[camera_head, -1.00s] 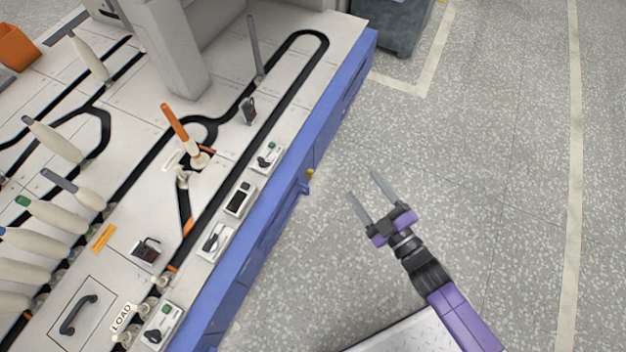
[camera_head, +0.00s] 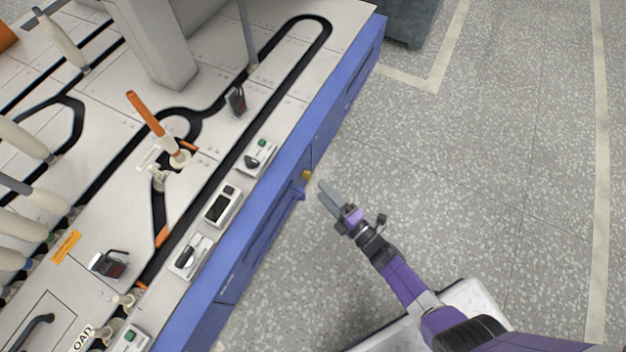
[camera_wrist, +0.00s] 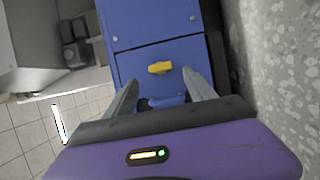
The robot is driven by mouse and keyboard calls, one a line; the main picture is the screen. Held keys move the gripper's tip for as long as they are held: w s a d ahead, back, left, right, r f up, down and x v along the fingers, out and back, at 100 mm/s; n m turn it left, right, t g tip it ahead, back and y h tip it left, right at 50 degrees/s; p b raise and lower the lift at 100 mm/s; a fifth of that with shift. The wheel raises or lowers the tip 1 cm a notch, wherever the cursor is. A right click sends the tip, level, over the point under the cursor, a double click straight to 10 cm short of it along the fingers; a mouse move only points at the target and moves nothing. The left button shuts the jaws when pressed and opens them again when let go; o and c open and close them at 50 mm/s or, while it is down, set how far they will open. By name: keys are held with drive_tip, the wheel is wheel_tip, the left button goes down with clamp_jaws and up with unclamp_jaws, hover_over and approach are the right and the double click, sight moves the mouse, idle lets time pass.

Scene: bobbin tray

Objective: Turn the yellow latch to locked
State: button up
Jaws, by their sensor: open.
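The yellow latch (camera_head: 307,175) sits on the blue side panel of the machine, just below the worktop edge in the head view. In the wrist view the latch (camera_wrist: 160,68) is a small yellow knob on a blue panel, lying crosswise, roughly level in the picture. My gripper (camera_head: 325,190) points at the panel and is close to the latch, apart from it. In the wrist view my gripper's two grey fingers (camera_wrist: 165,88) are spread, with the latch beyond and between them. Nothing is held.
A blue handle-like part (camera_wrist: 165,101) juts from the panel just below the latch in the wrist view. The pale worktop (camera_head: 215,265) with black tracks and switch boxes (camera_head: 222,205) lies above. Open speckled floor (camera_head: 480,190) is to the right.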

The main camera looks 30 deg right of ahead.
sight(310, 178)
drive_tip(key=b+x, duration=0.1)
drive_tip(key=x, duration=0.4)
drive_tip(key=shift+w+a+b, duration=0.1)
drive_tip(key=shift+w+b, duration=0.2)
drive_tip(key=shift+c, duration=0.4)
drive_tip(key=c, duration=1.3)
